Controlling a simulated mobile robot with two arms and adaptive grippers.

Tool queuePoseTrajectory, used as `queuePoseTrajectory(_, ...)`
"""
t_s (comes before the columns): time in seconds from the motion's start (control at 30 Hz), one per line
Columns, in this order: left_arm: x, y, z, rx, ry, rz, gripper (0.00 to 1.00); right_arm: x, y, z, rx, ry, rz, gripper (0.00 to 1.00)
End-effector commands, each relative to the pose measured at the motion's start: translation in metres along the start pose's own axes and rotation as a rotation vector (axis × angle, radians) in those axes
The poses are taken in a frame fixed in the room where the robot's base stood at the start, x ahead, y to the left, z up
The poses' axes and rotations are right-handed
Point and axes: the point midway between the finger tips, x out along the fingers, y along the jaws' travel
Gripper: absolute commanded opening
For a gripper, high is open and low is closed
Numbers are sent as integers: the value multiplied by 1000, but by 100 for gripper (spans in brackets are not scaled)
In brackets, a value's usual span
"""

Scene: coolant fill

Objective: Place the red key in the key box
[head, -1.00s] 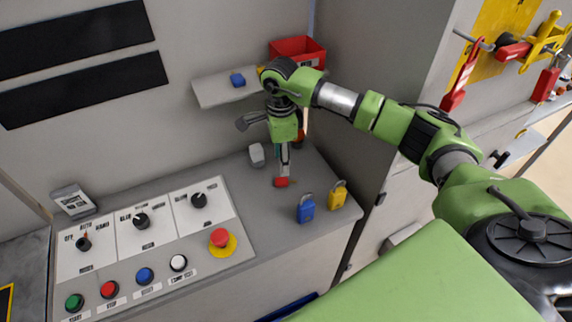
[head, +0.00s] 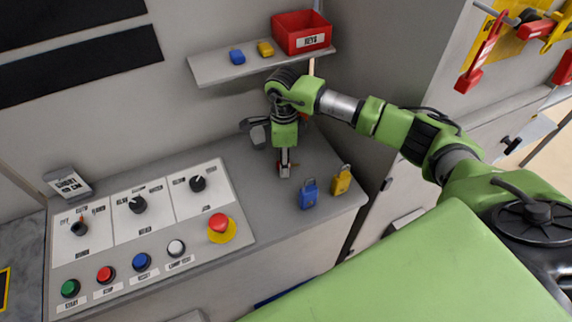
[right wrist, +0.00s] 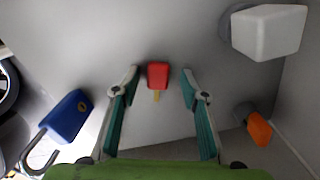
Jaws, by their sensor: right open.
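The red key (right wrist: 157,75) lies on the grey counter, its red head and a short tan shaft showing in the right wrist view. My right gripper (right wrist: 160,85) is open, pointing down, with one finger on each side of the key and apart from it. In the head view the right gripper (head: 284,172) is low over the counter and mostly hides the key. The key box (head: 303,40), a red open bin labelled KEYS, stands at the right end of the wall shelf. My left gripper is not in view.
The shelf (head: 215,68) also holds a blue key (head: 237,57) and a yellow key (head: 265,48). A blue padlock (head: 309,195) and a yellow padlock (head: 342,181) stand right of the gripper. A control panel (head: 145,215) with knobs and buttons is on the left.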

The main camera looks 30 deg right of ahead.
Motion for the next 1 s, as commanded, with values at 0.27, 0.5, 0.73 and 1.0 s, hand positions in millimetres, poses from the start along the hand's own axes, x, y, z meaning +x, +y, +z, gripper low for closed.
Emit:
queuePoseTrajectory(0.27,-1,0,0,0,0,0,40,-1,0,0,0,0,-1,7)
queuePoseTrajectory(0.5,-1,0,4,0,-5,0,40,-1,0,0,0,0,-1,5)
queuePoseTrajectory(0.73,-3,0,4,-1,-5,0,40,-6,-1,-1,1,0,-1,5)
queuePoseTrajectory(1.0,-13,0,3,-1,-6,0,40,-24,-5,-4,4,1,-2,5)
